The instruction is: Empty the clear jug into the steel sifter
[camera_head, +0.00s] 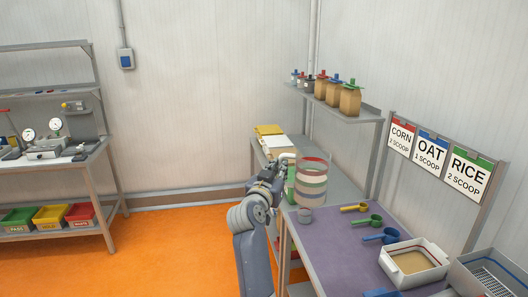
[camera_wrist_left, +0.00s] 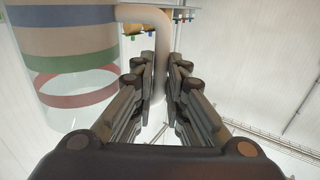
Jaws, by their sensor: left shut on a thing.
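The clear jug (camera_head: 312,180) has coloured bands around it and stands roughly upright over the left part of the purple mat. My left gripper (camera_head: 283,164) is at its left side, shut on its pale handle. In the left wrist view the handle (camera_wrist_left: 160,35) runs down between the two fingers, with the jug's banded wall (camera_wrist_left: 75,70) to the left. I cannot tell whether the jug's base touches the bench. A grey steel box with a mesh-like floor, seemingly the sifter (camera_head: 462,274), is at the lower right, cut off by the frame. My right gripper is not in view.
A white tub (camera_head: 441,263) with tan contents stands between jug and sifter. Yellow (camera_head: 353,208), green (camera_head: 367,220) and blue (camera_head: 380,236) scoops lie on the purple mat (camera_head: 345,255). Several jars (camera_head: 350,100) stand on the shelf above. The mat's front left area is bare.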

